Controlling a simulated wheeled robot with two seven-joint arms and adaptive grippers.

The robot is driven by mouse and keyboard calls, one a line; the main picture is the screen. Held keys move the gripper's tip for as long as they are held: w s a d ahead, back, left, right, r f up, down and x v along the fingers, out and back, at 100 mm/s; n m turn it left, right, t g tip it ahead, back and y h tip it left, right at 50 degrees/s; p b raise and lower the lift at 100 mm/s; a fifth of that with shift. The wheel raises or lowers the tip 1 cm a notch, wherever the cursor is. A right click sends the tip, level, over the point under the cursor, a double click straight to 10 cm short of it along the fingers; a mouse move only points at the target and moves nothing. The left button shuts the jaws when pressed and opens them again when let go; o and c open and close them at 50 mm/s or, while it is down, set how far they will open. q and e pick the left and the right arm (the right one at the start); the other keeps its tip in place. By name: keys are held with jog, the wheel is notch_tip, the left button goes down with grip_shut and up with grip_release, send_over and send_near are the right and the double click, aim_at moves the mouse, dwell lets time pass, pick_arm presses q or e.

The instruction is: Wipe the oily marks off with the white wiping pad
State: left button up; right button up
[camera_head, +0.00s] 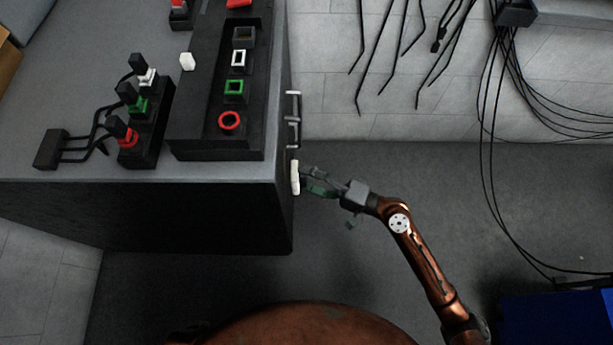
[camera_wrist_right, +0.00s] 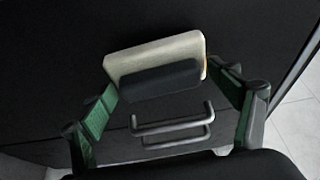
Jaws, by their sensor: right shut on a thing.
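The white wiping pad (camera_head: 295,177) is in my right gripper (camera_head: 308,182), upright against or very close to the right side face of the grey cabinet (camera_head: 200,215). In the right wrist view the pad (camera_wrist_right: 155,52) has a cream-white face and a dark grip block (camera_wrist_right: 160,80), and the fingers of the right gripper (camera_wrist_right: 160,88) stand on either side of it. I cannot tell whether the pad touches the dark panel (camera_wrist_right: 50,50). No oily marks can be made out. My left gripper is not in view.
Metal handles (camera_head: 294,118) stick out of the cabinet side just beyond the pad; one handle (camera_wrist_right: 172,125) shows in the wrist view. A black button panel (camera_head: 215,135) and plugs (camera_head: 137,105) stand on top. Cables (camera_head: 485,150) hang at right. A blue box (camera_head: 555,318) is at lower right.

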jog(key=shift+a+p, duration=0.3)
jog(key=shift+a, duration=0.55)
